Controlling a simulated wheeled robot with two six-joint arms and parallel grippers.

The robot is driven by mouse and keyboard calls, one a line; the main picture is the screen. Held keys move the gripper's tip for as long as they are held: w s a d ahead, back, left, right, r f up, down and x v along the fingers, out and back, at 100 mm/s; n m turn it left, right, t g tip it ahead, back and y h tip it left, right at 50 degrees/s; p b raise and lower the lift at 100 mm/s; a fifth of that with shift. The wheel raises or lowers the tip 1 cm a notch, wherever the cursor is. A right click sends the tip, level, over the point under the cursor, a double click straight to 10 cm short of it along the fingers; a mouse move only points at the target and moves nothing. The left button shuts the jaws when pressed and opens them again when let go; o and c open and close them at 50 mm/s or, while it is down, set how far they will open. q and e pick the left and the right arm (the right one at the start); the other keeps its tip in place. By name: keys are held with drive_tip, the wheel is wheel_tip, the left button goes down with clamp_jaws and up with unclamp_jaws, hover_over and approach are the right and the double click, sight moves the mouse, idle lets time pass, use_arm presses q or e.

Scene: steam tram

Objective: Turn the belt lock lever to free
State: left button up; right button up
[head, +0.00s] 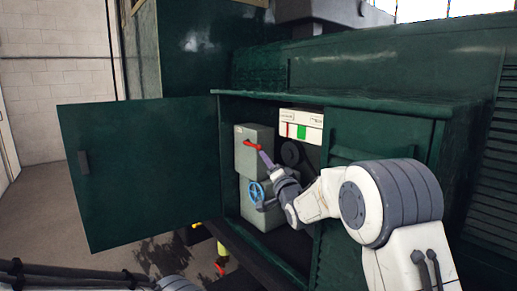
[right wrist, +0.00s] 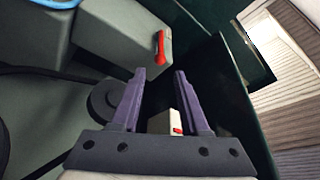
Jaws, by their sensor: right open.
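A red lever (head: 253,145), which I take to be the belt lock lever, sits on the front of a grey box (head: 246,162) inside an open green cabinet. In the head view it lies about level, its right end near my fingers. My right gripper (head: 265,158) reaches in from the right with purple fingers. In the right wrist view the gripper (right wrist: 166,72) is open and nothing shows held. The red lever (right wrist: 160,47) shows just beyond the fingertips there, apparently apart from them. My left gripper does not show.
A blue handwheel (head: 256,191) is below the lever. A white box (head: 302,126) with red and green marks is to the right, above a dark round part (head: 293,153). The cabinet door (head: 140,168) stands open at left; a green panel (head: 370,145) bounds the opening at right.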

sight(259, 149)
drive_tip(key=p+x, duration=0.3)
drive_tip(key=x, duration=0.5)
drive_tip(key=shift+w+a, duration=0.1)
drive_tip(key=shift+w, duration=0.25)
clamp_jaws()
idle(1.0)
